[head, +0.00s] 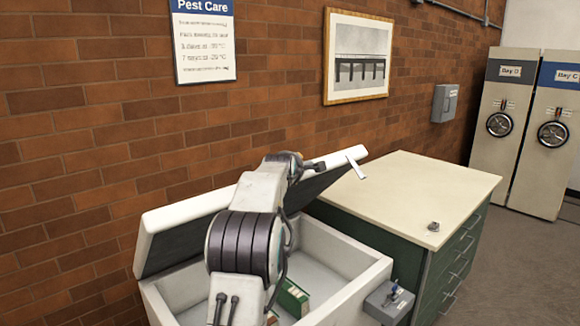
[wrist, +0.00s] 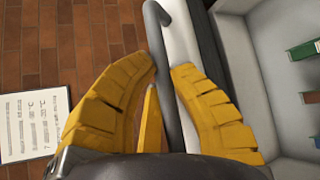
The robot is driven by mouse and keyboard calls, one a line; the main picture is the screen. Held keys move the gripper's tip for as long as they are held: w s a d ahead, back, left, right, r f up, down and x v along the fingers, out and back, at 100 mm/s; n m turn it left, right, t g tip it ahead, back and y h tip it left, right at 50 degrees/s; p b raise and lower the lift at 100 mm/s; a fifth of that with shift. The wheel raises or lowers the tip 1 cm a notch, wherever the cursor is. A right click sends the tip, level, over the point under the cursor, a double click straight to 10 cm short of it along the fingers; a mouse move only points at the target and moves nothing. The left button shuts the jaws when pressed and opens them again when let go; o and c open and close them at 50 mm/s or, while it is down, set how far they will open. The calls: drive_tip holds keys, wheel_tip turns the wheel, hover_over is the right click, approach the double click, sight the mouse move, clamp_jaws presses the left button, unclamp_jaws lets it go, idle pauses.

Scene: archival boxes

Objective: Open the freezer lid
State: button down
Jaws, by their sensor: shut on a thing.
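The white chest freezer (head: 330,255) stands against the brick wall with its lid (head: 186,208) raised at a slant, so its dark underside and the pale interior show. The lid's white edge (wrist: 183,40) and the interior (wrist: 275,55) also show in the wrist view. My gripper (wrist: 165,75) has yellow fingers, shut around the grey bar handle (wrist: 158,25) along the lid's edge. In the head view my arm covers the middle of the lid and hides the fingers and the handle between them.
Green boxes (head: 293,298) lie inside the freezer. A green drawer cabinet (head: 420,195) with a cream top stands close on the right. A small grey lock box (head: 388,302) is on the freezer's front. A sign (head: 204,45) and a framed picture (head: 357,58) hang on the wall.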

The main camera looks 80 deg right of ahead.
drive_tip(key=shift+w+d+r+p, duration=0.25)
drive_tip(key=shift+w+p, duration=0.1)
drive_tip(key=shift+w, duration=0.1)
drive_tip(key=shift+f, duration=0.1)
drive_tip(key=c, duration=1.4)
unclamp_jaws()
drive_tip(key=shift+w, duration=0.15)
drive_tip(key=o, duration=0.4)
drive_tip(key=shift+s+a+r, duration=0.1)
drive_tip(key=shift+s+r, duration=0.1)
drive_tip(key=v, duration=1.1)
drive_tip(key=shift+a+r, duration=0.15)
drive_tip(key=shift+a, duration=0.15)
drive_tip(key=shift+o, duration=0.2)
